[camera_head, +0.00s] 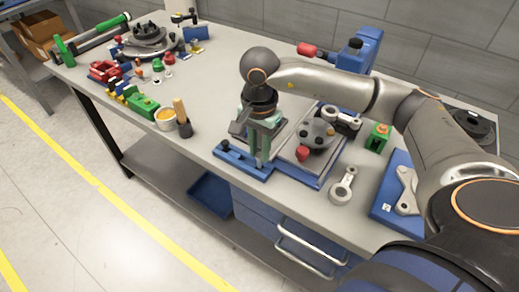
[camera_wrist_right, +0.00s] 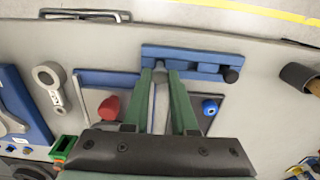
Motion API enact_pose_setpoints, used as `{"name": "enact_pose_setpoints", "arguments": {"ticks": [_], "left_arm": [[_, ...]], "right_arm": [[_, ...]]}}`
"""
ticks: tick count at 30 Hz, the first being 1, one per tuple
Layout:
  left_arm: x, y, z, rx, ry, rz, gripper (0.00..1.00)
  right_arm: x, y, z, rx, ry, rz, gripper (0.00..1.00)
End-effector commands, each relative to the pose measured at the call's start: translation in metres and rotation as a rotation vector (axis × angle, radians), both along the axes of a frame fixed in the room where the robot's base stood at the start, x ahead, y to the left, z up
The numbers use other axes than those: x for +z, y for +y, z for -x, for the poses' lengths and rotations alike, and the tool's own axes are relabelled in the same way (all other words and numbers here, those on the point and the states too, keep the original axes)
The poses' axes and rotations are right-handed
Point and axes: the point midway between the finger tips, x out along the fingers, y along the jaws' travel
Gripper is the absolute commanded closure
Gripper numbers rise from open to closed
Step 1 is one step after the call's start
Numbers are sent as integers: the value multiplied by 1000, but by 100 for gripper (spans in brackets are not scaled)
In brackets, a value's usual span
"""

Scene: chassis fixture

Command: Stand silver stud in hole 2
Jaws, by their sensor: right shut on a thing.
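My right gripper (camera_head: 259,158) points down over the front of the workbench, its green fingers above a blue bar (camera_head: 238,162) with a black knob at one end. In the right wrist view, the fingertips (camera_wrist_right: 161,73) are shut on the silver stud (camera_wrist_right: 160,78), a grey upright piece between them. Its lower end is at or just above the blue bar (camera_wrist_right: 205,62); I cannot tell whether it is in a hole. The hole numbers cannot be read, and the fingers hide part of the stud. My left gripper is not in view.
A red knob (camera_head: 302,153) on a grey plate stands right of the gripper. A grey link (camera_head: 343,187) lies on the bench farther right, near a green block (camera_head: 378,138). Bare bench lies between.

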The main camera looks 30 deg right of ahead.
Motion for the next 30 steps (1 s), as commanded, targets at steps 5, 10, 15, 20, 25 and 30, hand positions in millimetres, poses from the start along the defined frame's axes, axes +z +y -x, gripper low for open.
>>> {"name": "enact_pose_setpoints", "arguments": {"ticks": [5, 10, 15, 20, 25, 30], "left_arm": [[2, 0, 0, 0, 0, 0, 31], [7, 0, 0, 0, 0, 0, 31], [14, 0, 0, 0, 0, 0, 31], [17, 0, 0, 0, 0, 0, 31], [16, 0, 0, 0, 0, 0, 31], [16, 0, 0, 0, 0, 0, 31]], "right_arm": [[4, 0, 0, 0, -1, 0, 100], [13, 0, 0, -1, -2, 0, 100], [27, 0, 0, 0, -2, 0, 100], [34, 0, 0, 0, -1, 0, 100], [34, 0, 0, 0, 0, 0, 100], [34, -1, 0, -3, 0, 1, 100]]}}
